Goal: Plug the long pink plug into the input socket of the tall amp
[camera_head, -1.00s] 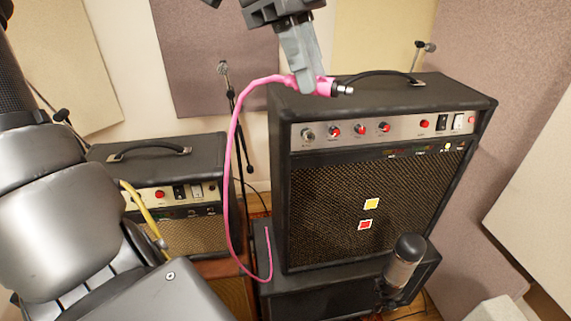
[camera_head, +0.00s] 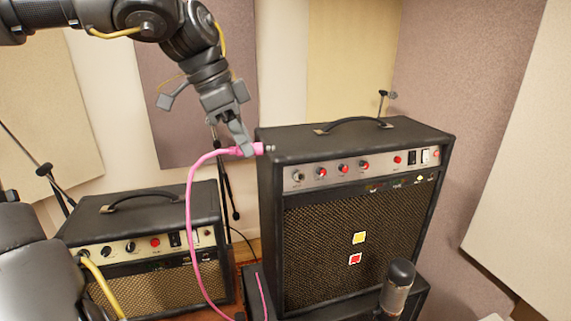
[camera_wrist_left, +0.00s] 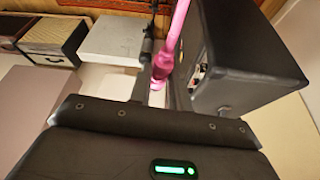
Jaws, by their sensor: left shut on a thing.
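The long pink plug (camera_head: 247,150) is on a pink cable (camera_head: 189,215) that hangs down in a loop. My left gripper (camera_head: 241,148) is shut on the plug, whose metal tip points right. Plug and gripper show by the upper left corner of the tall amp (camera_head: 268,200), left of its control panel; I cannot tell the gap in depth. The input socket (camera_head: 298,176) is at the left end of that panel, with nothing in it. In the left wrist view the pink plug (camera_wrist_left: 163,62) shows beside the amp (camera_wrist_left: 245,65). My right gripper is not in view.
A smaller amp (camera_head: 150,210) stands to the left, with a yellow cable (camera_head: 100,285) at its front. A microphone (camera_head: 397,285) stands before the tall amp's lower right. A dark stand (camera_head: 225,180) is behind, between the amps. Wall panels close the back.

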